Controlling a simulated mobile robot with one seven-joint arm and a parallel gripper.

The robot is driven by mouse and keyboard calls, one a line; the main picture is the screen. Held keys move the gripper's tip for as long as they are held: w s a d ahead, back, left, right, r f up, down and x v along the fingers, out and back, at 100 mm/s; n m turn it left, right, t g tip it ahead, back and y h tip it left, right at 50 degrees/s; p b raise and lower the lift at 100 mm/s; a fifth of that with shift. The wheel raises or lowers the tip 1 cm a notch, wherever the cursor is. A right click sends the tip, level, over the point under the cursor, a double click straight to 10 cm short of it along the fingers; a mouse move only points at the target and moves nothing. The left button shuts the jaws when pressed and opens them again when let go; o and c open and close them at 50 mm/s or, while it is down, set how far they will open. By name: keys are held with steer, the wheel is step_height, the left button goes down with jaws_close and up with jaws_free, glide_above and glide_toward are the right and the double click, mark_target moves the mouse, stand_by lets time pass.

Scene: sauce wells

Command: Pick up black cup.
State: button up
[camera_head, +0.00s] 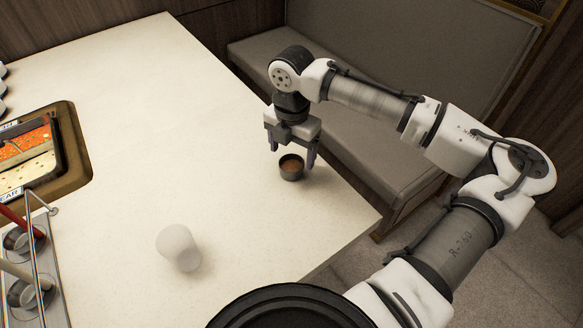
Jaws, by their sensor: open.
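The black cup (292,171) stands upright on the pale table near its right edge, with something brown showing inside it. My gripper (293,155) points down just above and behind the cup. Its jaws are open, with one finger to the left of the cup and one to the right near its rim. The picture does not show whether either finger touches the cup.
At the left are a tray of sauce wells (28,155) and a metal rack (30,275). A grey bench (370,160) runs beyond the table's right edge. The table's middle is clear.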

mark_target(291, 171)
step_height(291, 171, down, 5)
steer(key=shift+w, duration=0.1)
steer(key=shift+a, duration=0.1)
steer(key=shift+c, duration=0.5)
steer(key=c, duration=0.9)
